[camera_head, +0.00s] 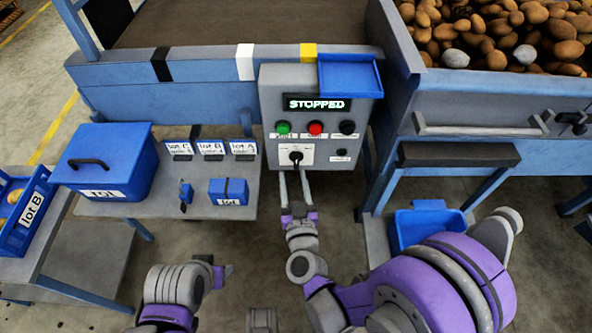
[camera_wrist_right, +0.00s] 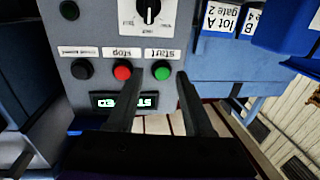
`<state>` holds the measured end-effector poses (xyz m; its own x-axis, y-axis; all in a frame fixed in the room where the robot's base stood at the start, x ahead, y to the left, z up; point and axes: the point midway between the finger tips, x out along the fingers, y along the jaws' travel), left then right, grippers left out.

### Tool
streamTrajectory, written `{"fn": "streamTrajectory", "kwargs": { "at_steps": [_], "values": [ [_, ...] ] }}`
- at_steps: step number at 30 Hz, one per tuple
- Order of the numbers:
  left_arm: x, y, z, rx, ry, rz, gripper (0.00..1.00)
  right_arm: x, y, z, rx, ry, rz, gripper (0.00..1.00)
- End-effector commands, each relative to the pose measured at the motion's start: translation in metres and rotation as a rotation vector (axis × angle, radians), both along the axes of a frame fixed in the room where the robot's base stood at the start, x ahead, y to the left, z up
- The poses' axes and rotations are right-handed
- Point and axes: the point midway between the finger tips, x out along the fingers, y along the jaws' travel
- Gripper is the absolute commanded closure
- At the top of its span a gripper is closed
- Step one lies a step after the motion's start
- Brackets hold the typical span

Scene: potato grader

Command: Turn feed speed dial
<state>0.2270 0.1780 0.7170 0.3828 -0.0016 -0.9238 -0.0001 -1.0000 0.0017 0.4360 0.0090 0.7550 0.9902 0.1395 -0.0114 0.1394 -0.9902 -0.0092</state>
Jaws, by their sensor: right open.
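The feed speed dial (camera_head: 296,157) is a black knob on a white plate, low on the grey control box (camera_head: 272,107). It also shows at the top edge of the right wrist view (camera_wrist_right: 148,11), where the box appears upside down and the knob's white pointer line stands near vertical. My right gripper (camera_head: 294,176) is open and empty, its two fingers pointing up at the box just below the dial in the head view. I cannot tell whether they touch anything. My left gripper (camera_head: 222,276) is low at left centre, away from the box; its jaw opening is unclear.
The box has a display (camera_head: 317,104) reading STOPPED, and green (camera_head: 283,128), red (camera_head: 316,128) and black (camera_head: 347,127) buttons. A shelf (camera_head: 150,206) at left holds a blue lidded box (camera_head: 105,160). A blue bin (camera_head: 425,226) stands at lower right. Potatoes (camera_head: 495,30) lie at upper right.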

Motion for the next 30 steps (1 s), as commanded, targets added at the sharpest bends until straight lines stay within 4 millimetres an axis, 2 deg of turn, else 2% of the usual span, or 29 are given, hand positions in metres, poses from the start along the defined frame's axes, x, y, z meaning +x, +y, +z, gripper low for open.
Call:
{"fn": "streamTrajectory", "kwargs": {
  "at_steps": [1, 3, 7, 11, 24, 30],
  "values": [
    [0.002, 0.0, -0.016, 0.0, 0.005, 0.0, 0.5, 0.0, 0.001, -0.025, 0.001, -0.006, -0.033, 0.49],
    [0.003, 0.0, -0.024, 0.0, 0.008, 0.0, 0.5, -0.002, -0.002, -0.041, -0.002, -0.012, -0.079, 0.49],
    [0.004, 0.0, -0.03, 0.0, 0.01, 0.0, 0.5, -0.005, -0.006, -0.057, -0.009, -0.012, -0.129, 0.49],
    [0.004, 0.0, -0.03, 0.0, 0.01, 0.0, 0.5, 0.003, -0.008, -0.059, -0.012, -0.011, -0.143, 0.49],
    [0.004, 0.0, -0.031, 0.0, 0.01, 0.0, 0.5, 0.081, -0.008, -0.058, -0.011, -0.011, -0.141, 0.49],
    [0.004, 0.0, -0.032, 0.0, 0.01, 0.0, 0.5, 0.099, -0.008, -0.058, -0.01, -0.011, -0.14, 0.49]
  ]
}}
